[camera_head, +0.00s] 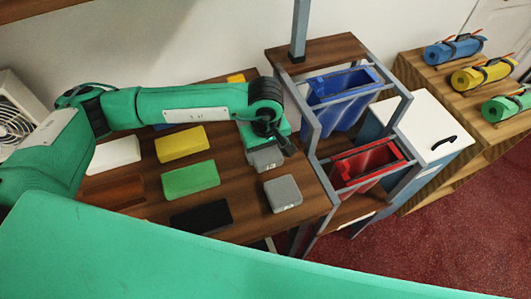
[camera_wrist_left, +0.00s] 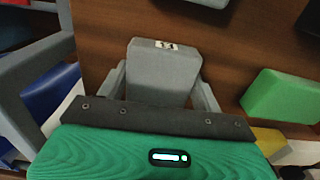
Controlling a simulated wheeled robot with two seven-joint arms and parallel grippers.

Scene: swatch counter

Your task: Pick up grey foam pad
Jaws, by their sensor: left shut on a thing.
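A grey pad (camera_head: 268,159) with a small white label is partly hidden under my left gripper (camera_head: 267,151) at the right part of the dark wooden counter. In the left wrist view the same pad (camera_wrist_left: 163,72) sits between the two grey fingers, one along each side, and the left gripper (camera_wrist_left: 161,85) is shut on it. I cannot tell whether it touches the counter. A second grey pad (camera_head: 283,193), also with a small label, lies apart from the gripper, closer to the counter's right front. My right gripper is not in view.
Green (camera_head: 190,180), yellow (camera_head: 182,144), black (camera_head: 201,216), white (camera_head: 114,155) and brown (camera_head: 117,189) pads lie on the counter (camera_head: 240,203). A metal-framed stand with blue (camera_head: 340,97) and red (camera_head: 366,168) bins stands to the right. Rolled mats lie on a wooden shelf (camera_head: 420,72) farther right.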

